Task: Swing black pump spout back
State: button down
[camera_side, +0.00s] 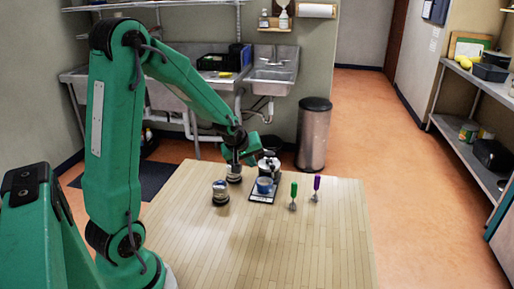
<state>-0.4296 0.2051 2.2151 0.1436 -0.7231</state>
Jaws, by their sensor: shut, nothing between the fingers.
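A pale pump container with a dark top (269,167) stands at the far side of the wooden table, behind a blue cup. Its black spout is too small and too close to my gripper to make out clearly. My gripper (262,156) is shut and empty, reaching down from the left beside the container's top. I cannot tell whether it touches the spout.
Green-handled (293,194) and purple-handled (316,187) tools stand to the right. The near part of the wooden table (270,250) is clear.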

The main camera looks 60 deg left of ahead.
aim_at(271, 168)
jog(key=w, duration=0.1)
jog(key=w+f, duration=0.1)
jog(key=w+d, duration=0.1)
jog(key=w, duration=0.1)
jog(key=shift+d+f, duration=0.1)
jog(key=shift+f, duration=0.2)
jog(key=shift+w, duration=0.1)
jog(key=shift+n+h, duration=0.4)
jog(key=shift+n, duration=0.1)
jog(key=w+d, duration=0.2)
jog(key=w, duration=0.1)
jog(key=shift+w+d, duration=0.15)
jog(key=shift+w, duration=0.1)
jog(key=shift+s, duration=0.15)
